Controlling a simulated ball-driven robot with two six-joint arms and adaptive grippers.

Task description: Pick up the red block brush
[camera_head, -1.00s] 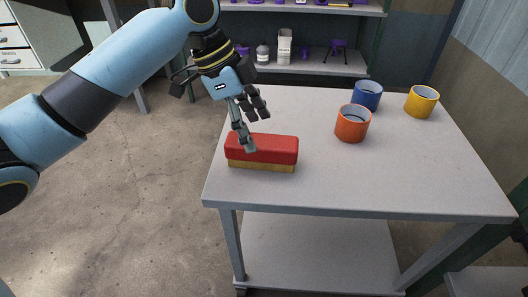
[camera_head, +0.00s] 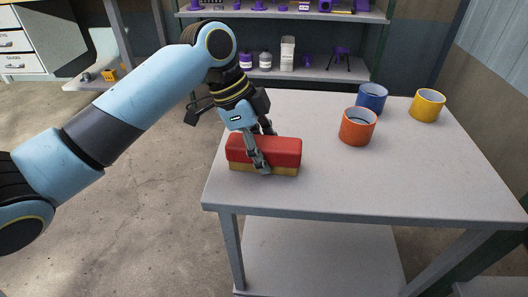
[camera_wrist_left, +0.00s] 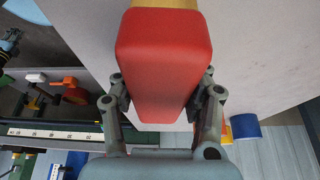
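The red block brush (camera_head: 275,150) has a red block on top and a tan layer below. It lies on the left part of the grey table. My left gripper (camera_head: 266,150) is lowered over it, with one finger in front of its near long side and the other behind it. In the left wrist view, the brush (camera_wrist_left: 165,60) passes between the two fingers of my left gripper (camera_wrist_left: 164,95), one on each side. The fingers look spread and very close to its sides; contact is not clear. The fingertips are partly hidden behind the block. My right gripper is out of view.
On the table (camera_head: 400,185) stand an orange-red cup (camera_head: 357,127), a blue cup (camera_head: 371,98) and a yellow cup (camera_head: 427,106), right of the brush and apart from it. The table's front and right are clear. Shelves (camera_head: 300,75) with bottles stand behind.

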